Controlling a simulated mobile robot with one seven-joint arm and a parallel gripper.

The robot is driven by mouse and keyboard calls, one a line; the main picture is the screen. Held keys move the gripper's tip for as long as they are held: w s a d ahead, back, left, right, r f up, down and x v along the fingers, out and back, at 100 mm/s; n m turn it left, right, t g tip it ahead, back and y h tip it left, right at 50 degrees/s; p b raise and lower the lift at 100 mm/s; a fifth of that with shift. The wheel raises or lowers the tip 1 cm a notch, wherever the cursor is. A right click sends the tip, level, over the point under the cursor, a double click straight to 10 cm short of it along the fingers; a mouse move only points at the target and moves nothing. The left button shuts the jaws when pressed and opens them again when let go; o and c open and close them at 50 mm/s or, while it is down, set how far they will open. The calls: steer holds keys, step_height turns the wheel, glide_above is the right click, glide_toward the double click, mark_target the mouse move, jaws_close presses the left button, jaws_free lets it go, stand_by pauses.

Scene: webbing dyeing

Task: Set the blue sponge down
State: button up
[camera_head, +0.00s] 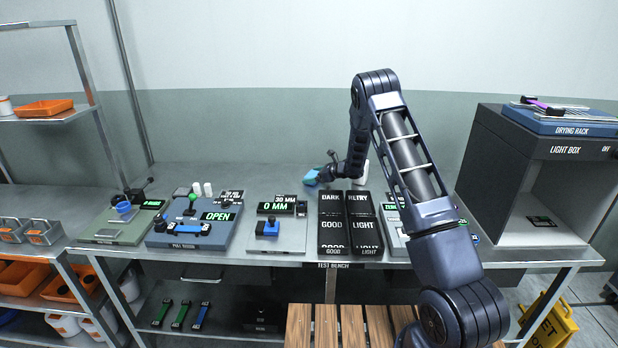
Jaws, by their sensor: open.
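The blue sponge (311,177) is a small light-blue block at the back of the grey test bench (270,174), left of my gripper. My gripper (318,174) is open, low over the bench top, with its tips at the sponge. The fingers are small and dark here, and I cannot tell whether they touch the sponge. The sponge appears to be at bench height, but its underside is too small to make out.
In front stand black bins (349,222) marked DARK, GOOD, RETRY and LIGHT. A gauge (277,228) reading 0 MM and a blue pull tester (195,228) are to the left. A light box (530,180) stands right. The bench back left of the sponge is clear.

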mark_target(315, 174)
steer(key=shift+v, duration=2.5)
steer(key=d+r+m+t+h, duration=0.3)
steer(key=d+r+m, duration=0.2)
steer(key=r+m, duration=0.3)
steer(key=d+r+m+t+h, duration=0.25)
steer(key=d+r+m, duration=0.25)
steer(key=r, duration=0.6)
steer(key=s+d+r+m+t+h, duration=0.1)
steer(key=s+d+r+m+h, duration=0.5)
steer(key=s+d+r+m, duration=0.7)
steer(key=s+d+r+m+g+h, duration=0.1)
steer(key=s+d+r+m+h, duration=0.15)
steer(key=s+m, duration=0.55)
steer(key=s+f+m+g, duration=0.1)
steer(key=s+m+g, duration=0.2)
steer(key=s, duration=1.4)
steer(key=s+f+m+g+y, duration=0.1)
steer(key=s+f+m+g, duration=0.1)
steer(key=s+m, duration=1)
steer(key=s+d+g, duration=0.1)
steer(key=s, duration=0.4)
steer(key=shift+f+m+y, duration=0.3)
